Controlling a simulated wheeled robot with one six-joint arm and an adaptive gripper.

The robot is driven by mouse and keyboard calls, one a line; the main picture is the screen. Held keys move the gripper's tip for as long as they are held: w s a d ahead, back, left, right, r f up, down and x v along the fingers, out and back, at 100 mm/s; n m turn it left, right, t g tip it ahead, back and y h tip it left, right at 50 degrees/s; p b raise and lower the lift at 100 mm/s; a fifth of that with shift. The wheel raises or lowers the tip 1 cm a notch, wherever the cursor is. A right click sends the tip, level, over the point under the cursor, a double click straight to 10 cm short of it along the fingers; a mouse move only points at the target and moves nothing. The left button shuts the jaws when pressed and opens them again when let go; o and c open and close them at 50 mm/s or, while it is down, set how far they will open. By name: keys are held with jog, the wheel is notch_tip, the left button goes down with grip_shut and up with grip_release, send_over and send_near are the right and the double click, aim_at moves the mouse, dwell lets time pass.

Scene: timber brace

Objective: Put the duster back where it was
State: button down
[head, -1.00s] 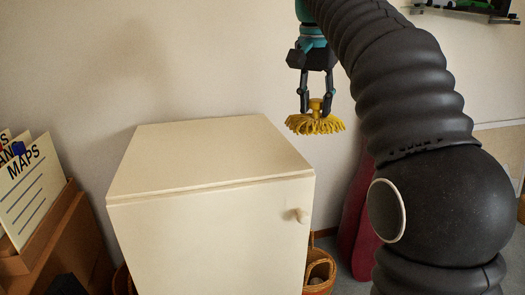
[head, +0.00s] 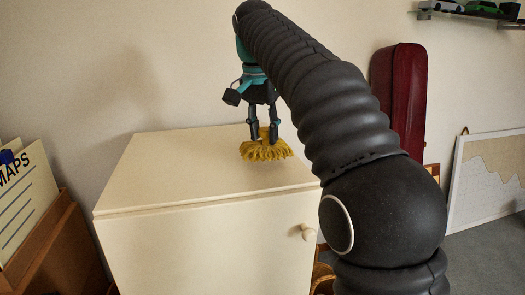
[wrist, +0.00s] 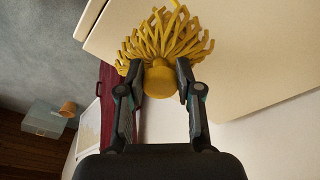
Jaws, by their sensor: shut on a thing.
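The duster (head: 265,151) is yellow, with a fringe of thick strands and a short round knob on top. My gripper (head: 263,134) is shut on the knob and points down, with the strands below it. In the head view the duster is over the right rear part of the cream cabinet top (head: 175,175). I cannot tell whether the strands touch the top. In the wrist view the duster (wrist: 163,45) sits between the two fingers (wrist: 160,80), with the cabinet top (wrist: 250,45) beyond it.
The cabinet has a round knob (head: 308,232) on its front. A brown box with a MAPS card (head: 25,200) stands at the left. A dark red case (head: 400,95) leans by the wall. A shelf with toy cars (head: 470,12) is at upper right. The cabinet top's left side is bare.

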aim_at(263, 147)
jog(key=shift+a+f+b, duration=0.15)
jog(key=shift+f+b, duration=0.75)
jog(key=shift+f, duration=1.15)
jog(key=shift+f, duration=0.1)
jog(key=c, duration=0.8)
grip_release()
jog(key=shift+o, duration=0.2)
notch_tip(263, 147, up, 12)
jog(key=s+p, duration=0.1)
jog(key=p, duration=0.4)
jog(key=shift+s+a, duration=0.3)
jog(key=shift+a, duration=0.15)
